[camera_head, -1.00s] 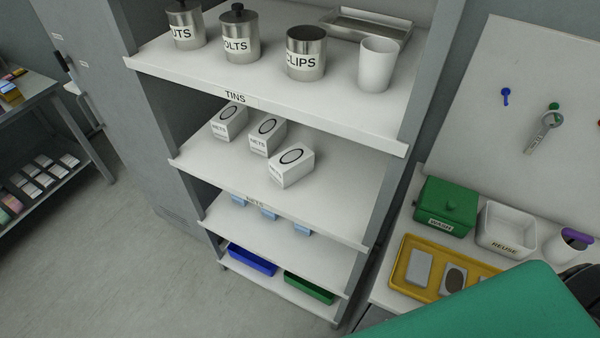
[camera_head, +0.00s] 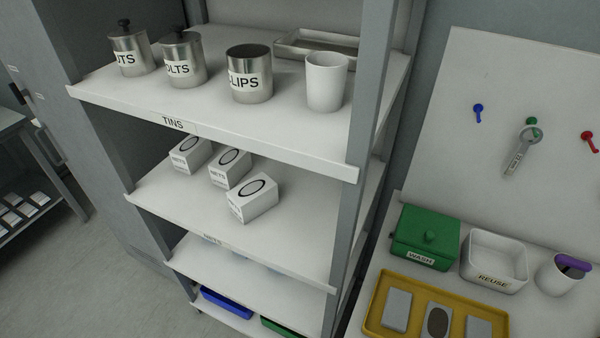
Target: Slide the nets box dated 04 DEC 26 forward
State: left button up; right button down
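Three white nets boxes, each with a dark oval on top, stand on the shelf (camera_head: 290,238) below the one labelled TINS. The left box (camera_head: 190,154) and the middle box (camera_head: 230,168) sit further back. The right box (camera_head: 253,199) is nearer the shelf's front edge and turned at an angle. Print on their faces is too small to read a date, so I cannot tell which is dated 04 DEC 26. Neither of my grippers is in view.
The TINS shelf (camera_head: 215,120) above holds metal tins, including the CLIPS tin (camera_head: 249,74), and a white cup (camera_head: 326,82). A grey upright post (camera_head: 352,215) bounds the shelf on the right. A bench at right holds a green WASH box (camera_head: 426,237), a REUSE bin (camera_head: 494,261) and a yellow tray (camera_head: 372,318).

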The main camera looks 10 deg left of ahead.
aim_at(246, 201)
jog(key=i+j+z, duration=0.1)
jog(key=j+z, duration=0.3)
jog(key=j, duration=0.35)
jog(key=j+z, duration=0.4)
jog(key=j, duration=0.3)
jog(key=k+j+z, duration=0.15)
jog(key=j+z, duration=0.3)
jog(key=j, duration=0.25)
